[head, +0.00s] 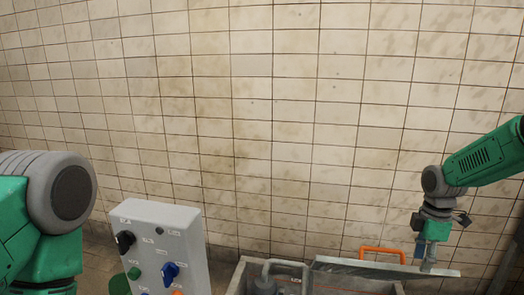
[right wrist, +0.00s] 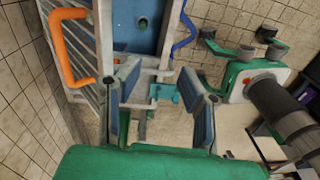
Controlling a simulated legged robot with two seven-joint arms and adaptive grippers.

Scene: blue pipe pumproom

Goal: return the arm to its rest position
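My right gripper (head: 430,255) hangs at the lower right of the head view, pointing down just above or in front of a metal edge of the container. In the right wrist view its two blue-grey fingers stand wide apart, and the right gripper (right wrist: 160,98) is open with nothing between the pads. My left arm (head: 45,220) shows only as a green link and grey joint at the left edge of the head view. Its gripper is not seen there.
A grey control box (head: 165,245) with knobs stands at lower left. A grey open container (head: 350,278) with an orange handle (head: 383,252) lies below; the handle also shows in the wrist view (right wrist: 60,50). The tiled wall (head: 250,110) stands behind.

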